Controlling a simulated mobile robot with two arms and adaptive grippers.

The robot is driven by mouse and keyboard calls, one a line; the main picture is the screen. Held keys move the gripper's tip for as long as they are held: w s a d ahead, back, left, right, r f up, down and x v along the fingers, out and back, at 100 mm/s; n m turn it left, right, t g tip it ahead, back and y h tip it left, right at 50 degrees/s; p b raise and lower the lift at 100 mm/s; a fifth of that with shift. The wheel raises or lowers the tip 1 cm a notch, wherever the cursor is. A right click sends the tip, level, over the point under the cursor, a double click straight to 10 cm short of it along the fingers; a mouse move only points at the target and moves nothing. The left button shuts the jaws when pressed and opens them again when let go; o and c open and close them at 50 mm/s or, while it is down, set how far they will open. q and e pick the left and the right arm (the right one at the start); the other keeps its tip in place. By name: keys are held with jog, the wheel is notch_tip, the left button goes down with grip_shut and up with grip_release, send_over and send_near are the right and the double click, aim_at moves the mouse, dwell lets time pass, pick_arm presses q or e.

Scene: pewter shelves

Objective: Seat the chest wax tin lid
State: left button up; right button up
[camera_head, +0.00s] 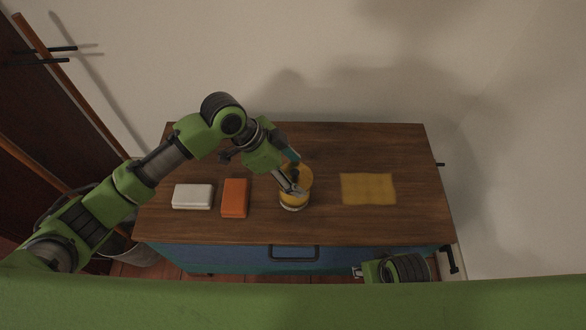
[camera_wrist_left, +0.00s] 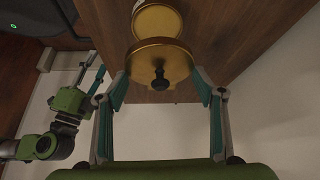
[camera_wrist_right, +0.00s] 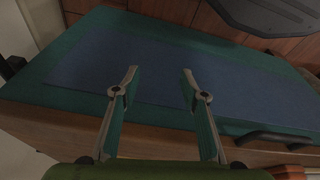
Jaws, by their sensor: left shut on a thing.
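The gold wax tin (camera_head: 293,201) stands on the wooden top of the chest (camera_head: 330,228), near its middle. It also shows in the left wrist view (camera_wrist_left: 157,20). The round gold lid (camera_wrist_left: 160,58) with a black knob is held by its rim between the fingers of my left gripper (camera_wrist_left: 160,80). The lid overlaps the tin in that view, and I cannot tell whether they touch. In the head view my left gripper (camera_head: 290,178) partly hides the lid. My right gripper (camera_wrist_right: 158,78) is open and empty, in front of the blue chest front (camera_wrist_right: 150,65).
A white box (camera_head: 192,196) and an orange box (camera_head: 235,198) lie left of the tin. A flat yellow cloth (camera_head: 368,188) lies to its right. A dark handle (camera_head: 294,253) sticks out from the chest front. The top's right end is clear.

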aim_at(290, 177)
jog(key=s+f+g, duration=0.1)
jog(key=s+f, duration=0.2)
jog(key=f, duration=0.6)
jog(key=s+f, duration=0.3)
jog(key=f, duration=0.5)
pick_arm(q)
jog(key=shift+f, duration=0.25)
jog(key=shift+f+b, duration=0.55)
jog(key=shift+b, duration=0.35)
jog(key=shift+f+b, duration=0.8)
jog(key=shift+b, duration=0.15)
jog(key=shift+f+b, duration=0.3)
jog(key=shift+b, duration=0.05)
jog(key=shift+f+b, duration=0.7)
jog(key=shift+b, duration=0.1)
jog(key=shift+f, duration=0.7)
pick_arm(e)
jog(key=w+r, duration=0.2)
jog(key=r, duration=0.7)
jog(key=w+r+t, duration=0.1)
jog(key=w+r, duration=0.2)
jog(key=r, duration=0.7)
jog(key=shift+w, duration=0.25)
jog(key=shift+r, duration=0.1)
